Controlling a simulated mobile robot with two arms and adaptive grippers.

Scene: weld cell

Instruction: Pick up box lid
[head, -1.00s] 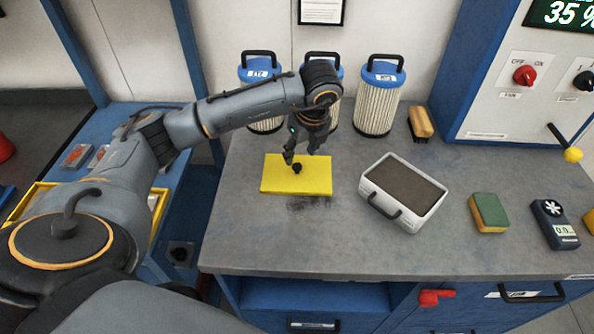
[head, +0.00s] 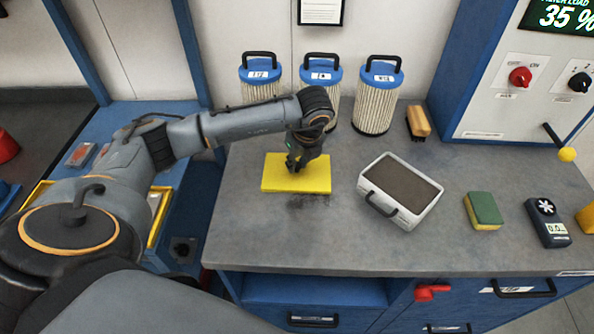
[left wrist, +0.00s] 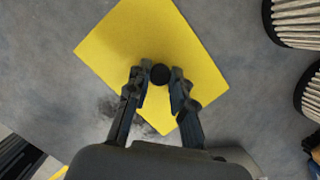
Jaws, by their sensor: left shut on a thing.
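The box lid is a flat yellow plate (head: 280,183) with a small black knob on top, lying on the grey workbench. In the left wrist view the yellow lid (left wrist: 165,48) fills the middle and its round black knob (left wrist: 160,74) sits between my fingertips. My left gripper (head: 295,166) reaches down over the lid and is shut on the knob; it also shows in the left wrist view (left wrist: 160,78). In the head view the fingers hide the knob. The lid seems to lie on the bench. My right gripper is not in view.
A grey-white case (head: 428,208) with a dark top and handle stands right of the lid. Several blue-capped filter cartridges (head: 377,106) stand behind. A brush (head: 418,122), a green-yellow sponge (head: 484,211) and a meter (head: 548,222) lie further right. The bench front is clear.

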